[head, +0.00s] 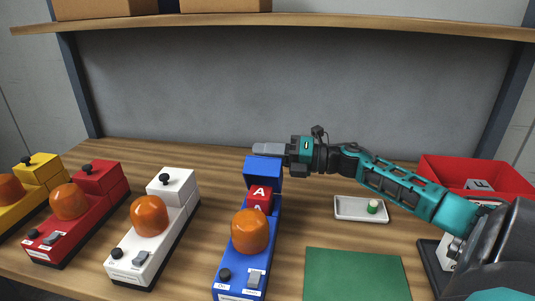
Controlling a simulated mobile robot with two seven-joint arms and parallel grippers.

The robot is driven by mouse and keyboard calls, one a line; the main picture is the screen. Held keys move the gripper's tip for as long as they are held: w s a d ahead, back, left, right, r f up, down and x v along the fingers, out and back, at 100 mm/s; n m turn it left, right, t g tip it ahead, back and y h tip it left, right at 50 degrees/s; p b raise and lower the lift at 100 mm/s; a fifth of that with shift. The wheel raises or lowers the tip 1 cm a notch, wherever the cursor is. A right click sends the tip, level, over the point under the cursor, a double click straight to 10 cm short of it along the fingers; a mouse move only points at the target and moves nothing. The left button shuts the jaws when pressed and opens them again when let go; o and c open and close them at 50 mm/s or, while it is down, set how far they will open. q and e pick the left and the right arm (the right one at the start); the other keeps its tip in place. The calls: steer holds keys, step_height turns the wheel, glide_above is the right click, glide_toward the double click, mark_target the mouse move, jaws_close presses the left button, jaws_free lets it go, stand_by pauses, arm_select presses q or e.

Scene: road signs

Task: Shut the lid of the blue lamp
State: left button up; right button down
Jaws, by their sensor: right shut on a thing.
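The blue lamp (262,267) stands on the shelf in the middle, with an orange dome (250,231) on top. Its blue lid (263,167) stands raised at the far end. A red block marked A (260,195) shows in front of the lid, in the uncovered compartment. My right gripper (268,149) reaches in from the right at the lid's top edge. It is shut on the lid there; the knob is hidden. My left gripper is not in view.
White (136,256), red (46,246) and yellow (40,171) lamps stand left, lids shut. A white tray (345,209) with a green-and-white piece, a green mat (355,275) and a red bin (440,166) lie right. A wooden shelf (300,24) hangs above.

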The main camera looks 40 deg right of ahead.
mark_target(261, 174)
steer(key=s+a+n, duration=0.1)
steer(key=s+a+n+b, duration=0.1)
steer(key=n, duration=0.1)
steer(key=shift+a+n, duration=0.25)
steer(key=shift+n, duration=0.05)
steer(key=shift+s+a+f+n+b, duration=0.15)
steer(key=shift+s+a+n+b, duration=0.45)
steer(key=shift+n, duration=0.45)
steer(key=shift+s+a+f+n+b, duration=0.15)
steer(key=shift+s+a+n+b, duration=0.25)
steer(key=shift+a+n, duration=0.45)
steer(key=shift+d, duration=0.2)
steer(key=c, duration=1)
jaws_free()
steer(key=v, duration=1.3)
